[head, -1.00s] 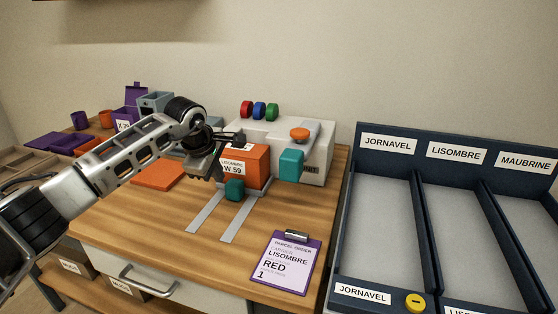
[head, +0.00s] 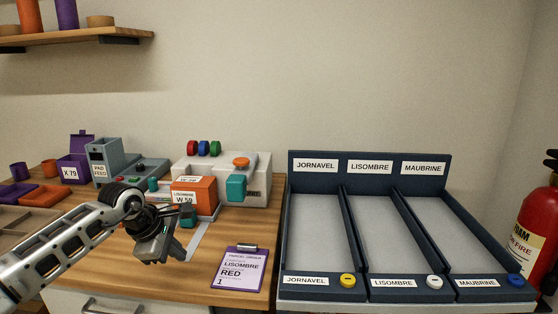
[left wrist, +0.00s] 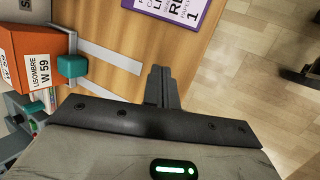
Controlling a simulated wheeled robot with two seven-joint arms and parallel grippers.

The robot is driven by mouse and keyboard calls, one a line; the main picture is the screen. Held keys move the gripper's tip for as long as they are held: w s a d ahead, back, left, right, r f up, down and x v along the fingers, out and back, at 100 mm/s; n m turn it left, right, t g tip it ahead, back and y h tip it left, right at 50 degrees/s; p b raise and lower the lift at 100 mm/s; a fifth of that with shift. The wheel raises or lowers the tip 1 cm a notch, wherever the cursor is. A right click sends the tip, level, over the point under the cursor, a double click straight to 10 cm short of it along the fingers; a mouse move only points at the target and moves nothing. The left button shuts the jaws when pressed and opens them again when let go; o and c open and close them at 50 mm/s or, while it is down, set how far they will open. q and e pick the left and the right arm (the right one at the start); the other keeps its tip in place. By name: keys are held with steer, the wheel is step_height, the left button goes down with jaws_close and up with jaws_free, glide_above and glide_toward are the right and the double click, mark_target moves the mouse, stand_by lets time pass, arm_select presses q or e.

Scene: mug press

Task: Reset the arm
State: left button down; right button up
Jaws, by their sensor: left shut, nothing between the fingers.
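My left gripper (head: 160,246) hangs above the wooden bench, in front of the orange box. It is shut and empty; its closed fingers (left wrist: 159,85) show in the left wrist view over the table's front edge area. The arm comes in from the left of the head view. The orange box (head: 207,192) labelled LISOMBRE W 59 sits at the press, apart from the gripper; it also shows at the left of the left wrist view (left wrist: 20,50). My right gripper is not in view.
A grey-white machine (head: 259,182) with a teal block stands behind the box. A purple parcel-order clipboard (head: 238,270) lies on the bench (head: 210,285). Right of it is a dark rack (head: 368,185) with three empty lanes. A red extinguisher (head: 535,235) stands at far right.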

arm_select(q)
steer(key=s+d+f+n+g+h, duration=0.15)
steer(key=s+d+h, duration=0.25)
steer(key=d, duration=0.4)
steer(key=s+d+f+n+t+h, duration=0.15)
steer(key=s+d+h, duration=0.25)
steer(key=d, duration=0.4)
steer(key=s+d+r+n+t+h, duration=0.3)
steer(key=s+d+n+t+h, duration=0.3)
steer(key=n, duration=1)
steer(key=s+a+f+n+y, duration=0.6)
steer(key=s+f+n, duration=0.2)
steer(key=n, duration=0.8)
steer(key=s+a+f+n+y, duration=0.7)
steer(key=s+f+n, duration=0.1)
steer(key=n, duration=0.9)
steer(key=shift+s+a+f+n+y, duration=0.15)
steer(key=shift+s+f+n+y, duration=0.15)
steer(key=shift+s, duration=0.35)
